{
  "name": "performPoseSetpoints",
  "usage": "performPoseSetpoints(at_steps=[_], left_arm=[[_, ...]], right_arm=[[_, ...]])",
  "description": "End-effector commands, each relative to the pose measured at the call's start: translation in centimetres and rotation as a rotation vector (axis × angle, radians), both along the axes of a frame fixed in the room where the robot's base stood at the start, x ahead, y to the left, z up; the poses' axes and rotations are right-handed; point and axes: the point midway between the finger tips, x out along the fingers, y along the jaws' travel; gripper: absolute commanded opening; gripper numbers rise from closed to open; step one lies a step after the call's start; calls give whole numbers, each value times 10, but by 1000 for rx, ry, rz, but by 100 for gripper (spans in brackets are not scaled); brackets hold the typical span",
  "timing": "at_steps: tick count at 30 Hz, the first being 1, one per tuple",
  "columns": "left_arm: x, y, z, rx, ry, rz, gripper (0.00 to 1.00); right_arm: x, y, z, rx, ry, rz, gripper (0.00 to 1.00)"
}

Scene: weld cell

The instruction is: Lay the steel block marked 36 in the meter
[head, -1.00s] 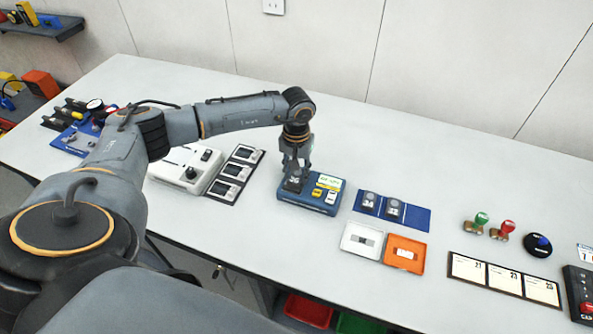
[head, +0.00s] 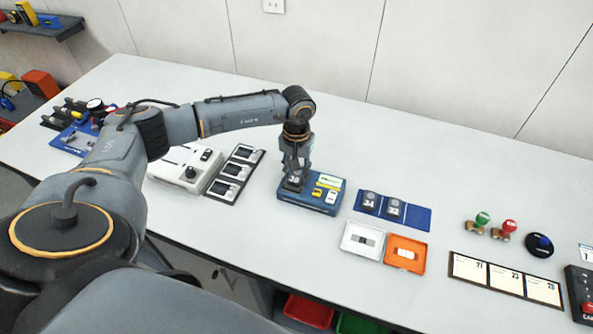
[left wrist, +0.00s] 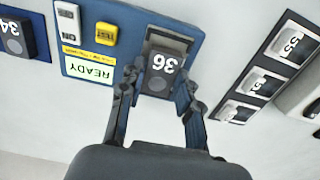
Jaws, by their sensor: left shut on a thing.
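The steel block marked 36 (head: 294,182) is a dark block with a white number. My left gripper (head: 295,170) is shut on it, with a finger on each side in the left wrist view (left wrist: 158,88). The block (left wrist: 160,72) is at the left end of the blue meter (head: 312,206), over a grey metal recess (left wrist: 170,42). I cannot tell whether it rests on the bottom or is slightly above. The meter (left wrist: 208,18) shows a green READY display (left wrist: 88,66) and a yellow TEST button (left wrist: 105,34). My right gripper is out of view.
Blocks marked 34 (head: 369,201) and 32 (head: 393,209) stand on a blue mat (head: 418,218) right of the meter. A white tray (head: 362,254) and an orange tray (head: 394,263) lie in front. A dark three-place panel (head: 235,173) and a white device (head: 178,175) stand left.

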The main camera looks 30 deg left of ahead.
Motion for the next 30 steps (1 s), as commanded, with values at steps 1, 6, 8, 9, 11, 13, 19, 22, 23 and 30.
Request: performPoseSetpoints(at_steps=[1, 6, 8, 9, 11, 13, 19, 22, 23, 30], left_arm=[[1, 0, 1, -1, -2, 0, 0], [1, 0, 0, -1, -2, 0, 0], [1, 0, 0, -1, -2, 0, 0], [1, 0, -1, -1, -2, 0, 0], [1, 0, -1, -1, -2, 0, 0], [1, 0, -1, -1, -2, 0, 0], [1, 0, -1, -1, -2, 0, 0], [1, 0, -1, -1, -2, 0, 0], [1, 0, -1, -1, -2, 0, 0], [1, 0, -1, -1, -2, 0, 54]], right_arm=[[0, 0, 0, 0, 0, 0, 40], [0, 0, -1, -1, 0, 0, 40], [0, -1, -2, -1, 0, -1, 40], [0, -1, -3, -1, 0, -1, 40], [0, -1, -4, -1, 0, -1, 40], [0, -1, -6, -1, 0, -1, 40], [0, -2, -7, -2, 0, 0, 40], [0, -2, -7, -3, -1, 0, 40], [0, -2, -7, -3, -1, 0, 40], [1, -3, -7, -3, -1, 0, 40]])
